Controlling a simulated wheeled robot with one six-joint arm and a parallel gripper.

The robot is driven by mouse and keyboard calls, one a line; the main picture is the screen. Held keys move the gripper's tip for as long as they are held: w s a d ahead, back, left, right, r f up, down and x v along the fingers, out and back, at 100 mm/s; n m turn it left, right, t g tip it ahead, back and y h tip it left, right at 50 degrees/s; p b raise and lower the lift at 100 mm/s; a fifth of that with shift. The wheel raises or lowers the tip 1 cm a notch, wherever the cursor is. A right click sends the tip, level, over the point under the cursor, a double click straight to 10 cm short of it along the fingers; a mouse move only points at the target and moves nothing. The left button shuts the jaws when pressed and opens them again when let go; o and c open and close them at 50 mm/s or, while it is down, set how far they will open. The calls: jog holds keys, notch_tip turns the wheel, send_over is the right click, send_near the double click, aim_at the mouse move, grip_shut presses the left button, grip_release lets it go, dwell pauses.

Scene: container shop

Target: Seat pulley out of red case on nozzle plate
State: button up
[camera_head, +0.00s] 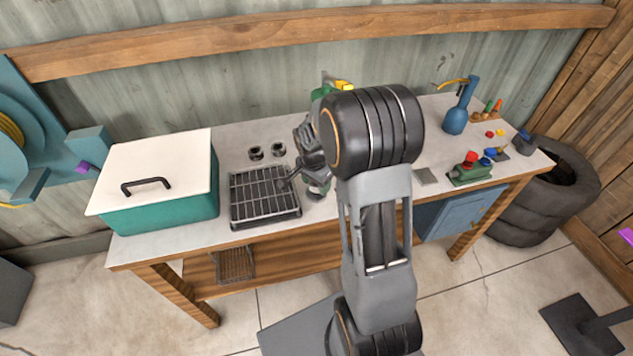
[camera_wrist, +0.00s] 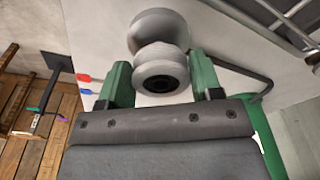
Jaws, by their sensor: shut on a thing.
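In the wrist view my gripper (camera_wrist: 161,82) has its green fingers closed on either side of a pale grey, spool-shaped pulley (camera_wrist: 160,32) with a dark centre hole. In the head view my gripper (camera_head: 318,187) is over the front middle of the workbench, right of the dark grid rack, and is partly hidden by my arm. Whether the pulley touches the bench is unclear. A small flat grey plate (camera_head: 426,176) lies right of my arm; I cannot tell whether it is the nozzle plate. I cannot make out a red case; my arm covers part of the bench.
The dark grid rack (camera_head: 264,214) and two small dark cups (camera_head: 256,153) are left of my gripper. A teal box (camera_head: 165,212) with a white lid stands farther left. A blue bottle (camera_head: 456,118) and a green block with coloured knobs (camera_head: 469,172) stand at right.

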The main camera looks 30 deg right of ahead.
jog(key=shift+s+f, duration=0.15)
jog(key=shift+f, duration=0.1)
jog(key=shift+f, duration=0.25)
jog(key=c, duration=0.4)
jog(key=shift+s+f+b, duration=0.1)
jog(key=shift+f+b, duration=0.25)
jog(key=shift+b, duration=0.15)
jog(key=shift+c, duration=0.2)
jog(key=shift+f, duration=0.15)
jog(key=shift+o, duration=0.2)
jog(key=shift+f+b, duration=0.1)
jog(key=shift+b, duration=0.2)
jog(key=o, duration=1.5)
jog(key=shift+w, duration=0.25)
jog(key=shift+o, duration=0.2)
